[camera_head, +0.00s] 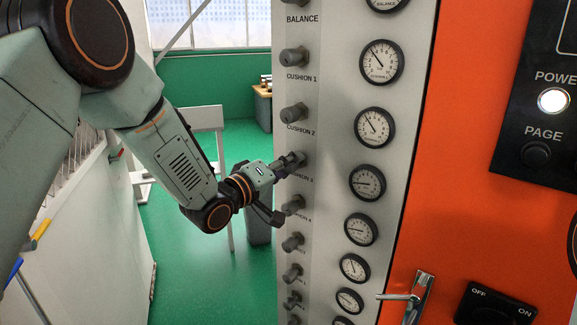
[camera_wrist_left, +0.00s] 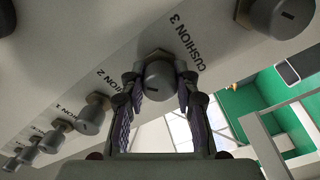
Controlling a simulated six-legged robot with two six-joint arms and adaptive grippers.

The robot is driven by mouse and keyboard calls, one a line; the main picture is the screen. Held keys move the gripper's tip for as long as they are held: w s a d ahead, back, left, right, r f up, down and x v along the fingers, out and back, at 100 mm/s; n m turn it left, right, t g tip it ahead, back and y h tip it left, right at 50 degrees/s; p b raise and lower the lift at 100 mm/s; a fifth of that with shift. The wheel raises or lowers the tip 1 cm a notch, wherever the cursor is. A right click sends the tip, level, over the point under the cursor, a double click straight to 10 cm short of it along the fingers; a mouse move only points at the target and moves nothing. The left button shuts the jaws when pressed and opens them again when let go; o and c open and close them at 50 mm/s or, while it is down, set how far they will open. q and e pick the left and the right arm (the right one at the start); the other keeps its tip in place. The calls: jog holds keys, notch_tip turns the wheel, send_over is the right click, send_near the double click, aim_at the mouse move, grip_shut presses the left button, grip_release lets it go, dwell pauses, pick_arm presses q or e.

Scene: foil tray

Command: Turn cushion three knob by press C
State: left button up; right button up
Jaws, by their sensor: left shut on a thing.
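My left gripper (camera_head: 289,161) is at the third labelled cushion knob on the grey panel strip (camera_head: 335,25). In the left wrist view, the two fingers of this gripper (camera_wrist_left: 160,84) sit on either side of the grey cushion three knob (camera_wrist_left: 160,82) and are shut on it. The dark slot on its face is visible. The label CUSHION 3 (camera_wrist_left: 189,38) is printed beside it and is partly covered by my arm in the head view. The cushion three gauge (camera_head: 367,182) is to its right. My right gripper is not in view.
The cushion 2 knob (camera_head: 294,112) is above and the cushion 4 knob (camera_head: 293,205) close below my gripper. More knobs and gauges line the panel. An orange cabinet face (camera_head: 470,220) with a door handle (camera_head: 417,297) is at right. Green floor (camera_head: 180,255) lies behind my arm.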

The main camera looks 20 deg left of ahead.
pick_arm(q)
grip_shut()
jog(key=shift+m, duration=0.3)
jog(key=m+b, duration=0.1)
jog(key=m, duration=0.3)
jog(key=m+b, duration=0.1)
jog(key=m, duration=0.3)
jog(key=m+b, duration=0.2)
jog(key=m, duration=0.2)
jog(key=shift+f+m, duration=0.1)
jog(key=shift+m, duration=0.3)
jog(key=m+b, duration=0.1)
jog(key=m, duration=0.3)
jog(key=shift+b, duration=0.35)
jog(key=shift+m, duration=0.3)
